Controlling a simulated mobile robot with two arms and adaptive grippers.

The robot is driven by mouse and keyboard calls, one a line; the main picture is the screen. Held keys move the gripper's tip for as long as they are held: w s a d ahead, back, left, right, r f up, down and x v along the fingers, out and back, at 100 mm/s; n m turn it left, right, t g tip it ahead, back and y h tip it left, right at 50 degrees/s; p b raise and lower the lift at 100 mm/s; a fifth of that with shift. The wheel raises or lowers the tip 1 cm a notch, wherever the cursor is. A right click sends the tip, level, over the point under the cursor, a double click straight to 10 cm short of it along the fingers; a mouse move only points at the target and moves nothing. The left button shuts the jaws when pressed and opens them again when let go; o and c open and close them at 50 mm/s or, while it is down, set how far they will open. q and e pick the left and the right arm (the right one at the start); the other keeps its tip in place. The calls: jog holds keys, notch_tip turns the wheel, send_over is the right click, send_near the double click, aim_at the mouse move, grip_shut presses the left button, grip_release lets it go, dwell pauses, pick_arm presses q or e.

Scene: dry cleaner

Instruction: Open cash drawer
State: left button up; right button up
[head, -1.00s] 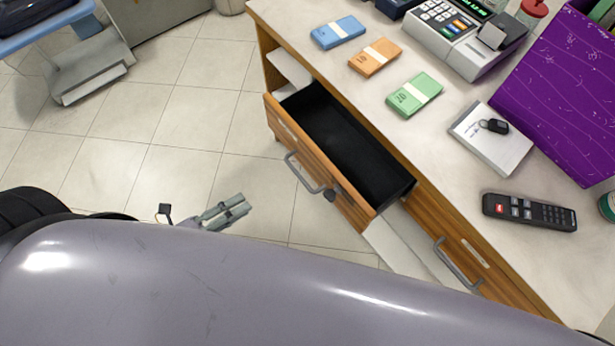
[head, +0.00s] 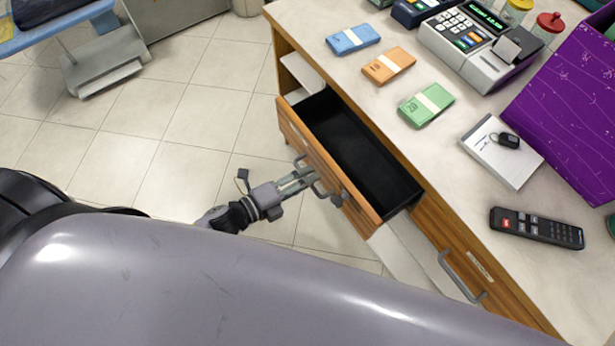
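The cash drawer (head: 350,150) is the upper wooden drawer of the counter. It is pulled well out, and its black inside looks empty. Its front carries a grey bar handle (head: 327,194) and a dark lock or key piece beside it. My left gripper (head: 306,177) is in front of the drawer, with its fingers at the handle and overlapping it in the picture. The two fingers look slightly apart; whether they touch the handle is not clear. My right gripper is out of view.
On the counter (head: 455,215) lie blue (head: 353,39), orange (head: 388,65) and green (head: 426,105) banknote bundles, a cash register (head: 480,45), a notepad (head: 490,160) with a key fob, and a remote (head: 537,228). Another drawer handle (head: 460,277) is at lower right.

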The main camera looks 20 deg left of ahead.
pick_arm(q)
jog(key=shift+w+d+f, duration=0.1)
jog(key=shift+w+d, duration=0.15)
jog(key=shift+w, duration=0.1)
grip_shut()
dwell(0.8)
